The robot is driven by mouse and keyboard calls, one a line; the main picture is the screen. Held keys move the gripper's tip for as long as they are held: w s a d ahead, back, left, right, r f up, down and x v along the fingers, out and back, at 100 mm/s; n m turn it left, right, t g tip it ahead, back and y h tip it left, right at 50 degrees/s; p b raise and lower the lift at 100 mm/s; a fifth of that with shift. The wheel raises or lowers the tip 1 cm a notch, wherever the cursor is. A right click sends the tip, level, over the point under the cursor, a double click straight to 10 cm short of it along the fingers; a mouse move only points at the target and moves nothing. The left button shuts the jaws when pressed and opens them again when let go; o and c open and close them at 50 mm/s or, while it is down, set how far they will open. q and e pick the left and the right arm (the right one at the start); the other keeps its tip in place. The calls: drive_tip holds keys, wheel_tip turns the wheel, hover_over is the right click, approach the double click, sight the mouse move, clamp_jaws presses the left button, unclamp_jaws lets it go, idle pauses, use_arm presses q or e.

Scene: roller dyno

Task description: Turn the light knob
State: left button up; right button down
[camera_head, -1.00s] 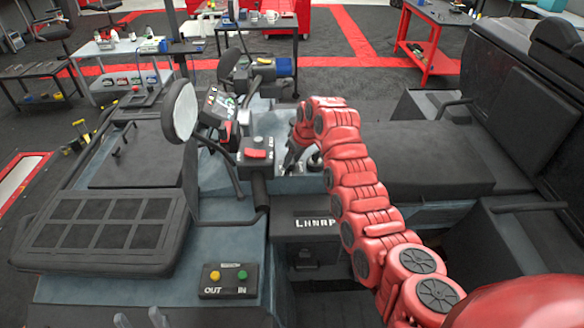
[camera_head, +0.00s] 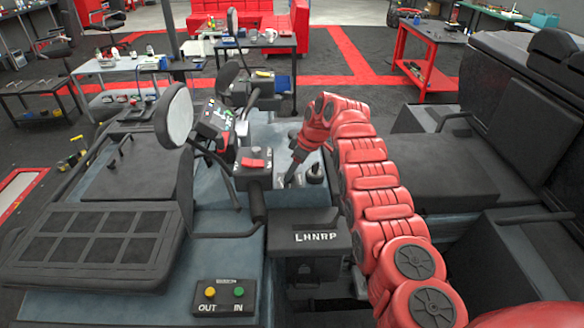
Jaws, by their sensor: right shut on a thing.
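My right arm reaches in from the lower right over the vehicle's grey-blue console. My right gripper (camera_head: 289,180) points down at the console, just right of the box with a red switch (camera_head: 253,162). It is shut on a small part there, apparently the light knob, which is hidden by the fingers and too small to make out. A black round-topped knob (camera_head: 315,172) stands just right of the fingers. My left gripper is not in view.
A black gear box marked LHNRP (camera_head: 308,238) sits in front of the gripper. A round mirror (camera_head: 174,115) and a lit control panel (camera_head: 215,122) stand to the left. A black seat (camera_head: 430,172) lies right.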

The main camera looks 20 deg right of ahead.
drive_tip(key=shift+w, duration=0.1)
idle(0.5)
drive_tip(key=c, duration=0.5)
unclamp_jaws()
drive_tip(key=shift+d+r+b, duration=0.15)
drive_tip(key=shift+r+b, duration=0.05)
drive_tip(key=shift+b, duration=0.15)
drive_tip(key=v, duration=1.7)
drive_tip(key=shift+p, duration=0.4)
drive_tip(key=shift+d, duration=0.1)
